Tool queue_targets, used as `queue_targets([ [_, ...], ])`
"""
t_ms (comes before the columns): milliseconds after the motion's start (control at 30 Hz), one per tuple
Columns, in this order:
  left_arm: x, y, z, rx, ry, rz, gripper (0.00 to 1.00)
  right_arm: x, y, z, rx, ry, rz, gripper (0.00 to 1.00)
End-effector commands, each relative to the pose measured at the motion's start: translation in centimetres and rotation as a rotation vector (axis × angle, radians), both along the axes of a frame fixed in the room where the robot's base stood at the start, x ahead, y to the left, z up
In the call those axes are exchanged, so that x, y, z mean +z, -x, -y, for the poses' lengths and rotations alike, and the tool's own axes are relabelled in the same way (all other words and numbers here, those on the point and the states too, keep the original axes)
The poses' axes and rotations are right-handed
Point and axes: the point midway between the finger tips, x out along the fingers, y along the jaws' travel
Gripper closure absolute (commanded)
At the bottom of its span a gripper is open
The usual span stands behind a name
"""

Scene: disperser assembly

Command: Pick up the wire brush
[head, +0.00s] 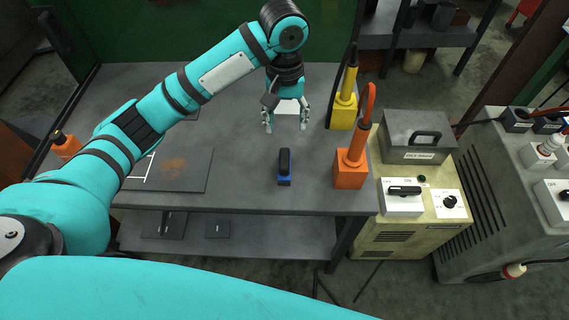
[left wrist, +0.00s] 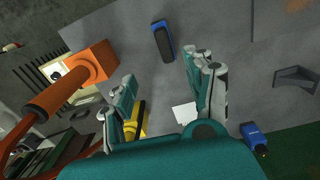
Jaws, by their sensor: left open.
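A small brush-like block with a black top and blue base (head: 284,167), which I take for the wire brush, lies on the grey table near its front edge. It also shows in the left wrist view (left wrist: 162,40), beyond the fingertips. My left gripper (head: 286,127) is open and empty above the table, behind the brush in the head view and apart from it. Its two spread fingers also show in the left wrist view (left wrist: 160,72). Bristles cannot be made out. My right gripper is not in view.
An orange tool holder (head: 350,170) stands right of the brush, with a yellow one (head: 343,110) behind it. A white square (head: 287,107) lies behind the gripper. A dark plate with a rusty patch (head: 195,170) lies to the left. Table around the brush is clear.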

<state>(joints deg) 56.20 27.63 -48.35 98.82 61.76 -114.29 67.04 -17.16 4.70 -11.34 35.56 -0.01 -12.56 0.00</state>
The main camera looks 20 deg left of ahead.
Motion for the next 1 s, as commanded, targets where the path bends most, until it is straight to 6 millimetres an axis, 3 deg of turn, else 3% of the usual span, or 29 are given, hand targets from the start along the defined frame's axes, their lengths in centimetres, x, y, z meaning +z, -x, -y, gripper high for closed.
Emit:
queue_targets([
  [67,1.0,-0.5,-0.6,0.031,-0.016,-0.005,0.46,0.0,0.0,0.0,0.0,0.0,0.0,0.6],
  [167,0.6,-0.5,-0.8,0.048,-0.022,-0.014,0.46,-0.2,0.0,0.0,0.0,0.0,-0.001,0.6],
  [600,-8.2,-0.5,-0.8,0.048,-0.022,-0.014,0.46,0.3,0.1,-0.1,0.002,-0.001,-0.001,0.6],
  [1000,-12.0,-0.6,-0.8,0.047,-0.022,-0.011,0.46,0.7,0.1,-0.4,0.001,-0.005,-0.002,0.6],
])
